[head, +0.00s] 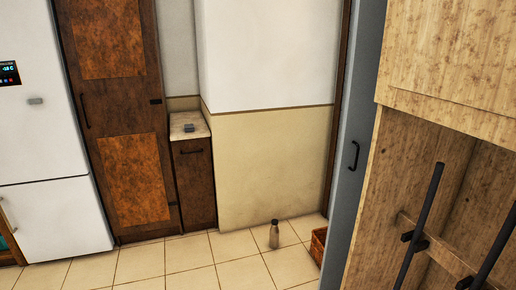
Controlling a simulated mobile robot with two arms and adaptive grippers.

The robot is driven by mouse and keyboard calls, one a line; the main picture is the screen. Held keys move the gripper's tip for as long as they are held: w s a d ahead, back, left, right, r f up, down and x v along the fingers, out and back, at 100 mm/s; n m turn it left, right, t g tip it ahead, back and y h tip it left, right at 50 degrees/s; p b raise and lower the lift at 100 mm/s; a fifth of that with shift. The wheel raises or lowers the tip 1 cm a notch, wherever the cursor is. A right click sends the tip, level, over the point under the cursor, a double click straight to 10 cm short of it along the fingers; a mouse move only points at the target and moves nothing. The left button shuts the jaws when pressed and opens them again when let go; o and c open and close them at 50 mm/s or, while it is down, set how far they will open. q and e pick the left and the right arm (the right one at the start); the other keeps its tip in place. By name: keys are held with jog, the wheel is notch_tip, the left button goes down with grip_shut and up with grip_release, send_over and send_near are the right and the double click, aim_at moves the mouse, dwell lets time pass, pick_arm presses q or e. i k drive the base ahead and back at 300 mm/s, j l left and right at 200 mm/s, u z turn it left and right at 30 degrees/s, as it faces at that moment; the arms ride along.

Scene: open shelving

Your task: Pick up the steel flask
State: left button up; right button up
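A small bottle-shaped flask (274,236) with a dark cap stands upright on the tiled floor in the head view, low and a little right of the middle. Its body looks dull grey-brown; it is too small to tell the material. Neither of my grippers shows in this view.
A woven basket (318,245) sits on the floor right of the flask, partly hidden by a grey door (362,150). A wooden cabinet with long dark handles (420,225) fills the right. A fridge (45,120) and brown cabinets stand left. Floor around the flask looks clear.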

aim_at(274, 231)
jog(key=i, duration=1.6)
